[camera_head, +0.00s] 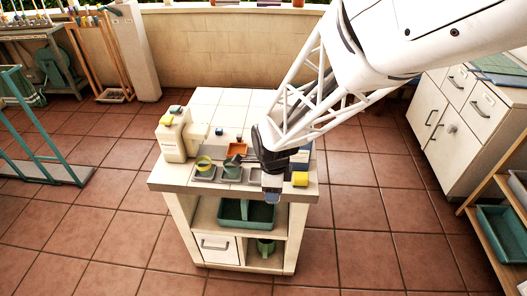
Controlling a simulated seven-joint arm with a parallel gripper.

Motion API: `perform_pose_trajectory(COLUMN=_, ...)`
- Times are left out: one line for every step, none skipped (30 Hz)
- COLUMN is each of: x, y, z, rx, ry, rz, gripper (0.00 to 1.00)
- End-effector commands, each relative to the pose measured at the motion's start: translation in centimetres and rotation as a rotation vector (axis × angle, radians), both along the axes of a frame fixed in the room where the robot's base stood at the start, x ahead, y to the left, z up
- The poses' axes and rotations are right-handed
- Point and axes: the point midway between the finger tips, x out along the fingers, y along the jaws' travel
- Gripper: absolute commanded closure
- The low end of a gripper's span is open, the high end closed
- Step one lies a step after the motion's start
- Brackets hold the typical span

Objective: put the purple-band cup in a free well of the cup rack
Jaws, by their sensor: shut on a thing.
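My gripper (272,183) hangs at the front edge of the worktop, just right of the cup rack. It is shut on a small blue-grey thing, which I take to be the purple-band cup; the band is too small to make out. The grey cup rack (222,180) lies along the front of the worktop. A cup with a yellow rim (204,163) stands in its left well. A dark green cup (232,169) stands in the well beside it. A well (254,178) to the right looks empty, partly behind my gripper.
A cream dispenser-like object (174,138) stands at the worktop's left. An orange dish (237,149) lies behind the rack. A green caddy (246,214) is on the shelf below. The tiled back of the worktop is clear.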

Motion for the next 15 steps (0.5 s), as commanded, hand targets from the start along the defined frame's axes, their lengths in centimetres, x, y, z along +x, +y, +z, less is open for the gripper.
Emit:
perform_pose_trajectory(x=-0.5, y=-0.3, z=-0.1, rx=0.001, ry=-0.001, rz=0.000, gripper=0.70)
perform_pose_trajectory(x=-0.8, y=-0.5, z=-0.1, rx=0.000, ry=-0.001, rz=0.000, gripper=0.70)
perform_pose_trajectory(x=-1.1, y=-0.6, z=-0.3, rx=0.000, ry=-0.001, rz=0.000, gripper=0.70)
perform_pose_trajectory(x=-1.3, y=-0.7, z=-0.3, rx=0.000, ry=-0.001, rz=0.000, gripper=0.70)
perform_pose_trajectory(x=-1.5, y=-0.8, z=-0.4, rx=0.000, ry=-0.001, rz=0.000, gripper=0.70)
perform_pose_trajectory(x=-1.6, y=-0.9, z=-0.4, rx=0.000, ry=-0.001, rz=0.000, gripper=0.70)
perform_pose_trajectory(x=-1.7, y=-0.9, z=-0.4, rx=0.000, ry=-0.001, rz=0.000, gripper=0.70)
perform_pose_trajectory(x=-1.7, y=-1.0, z=-0.4, rx=0.001, ry=-0.001, rz=0.000, gripper=0.70)
perform_pose_trajectory(x=-1.8, y=-1.0, z=-0.5, rx=0.001, ry=-0.001, rz=0.000, gripper=0.70)
perform_pose_trajectory(x=-1.8, y=-1.0, z=-0.5, rx=0.001, ry=-0.001, rz=0.000, gripper=0.70)
perform_pose_trajectory(x=-1.8, y=-1.0, z=-0.5, rx=0.001, ry=-0.001, rz=0.000, gripper=0.70)
perform_pose_trajectory(x=-1.8, y=-1.0, z=-0.5, rx=0.001, ry=-0.001, rz=0.000, gripper=0.70)
perform_pose_trajectory(x=-1.8, y=-1.0, z=-0.5, rx=0.001, ry=-0.001, rz=0.000, gripper=0.70)
perform_pose_trajectory(x=-1.8, y=-1.0, z=-0.5, rx=0.001, ry=-0.001, rz=0.000, gripper=0.70)
perform_pose_trajectory(x=-1.8, y=-1.0, z=-0.5, rx=0.001, ry=-0.001, rz=0.000, gripper=0.70)
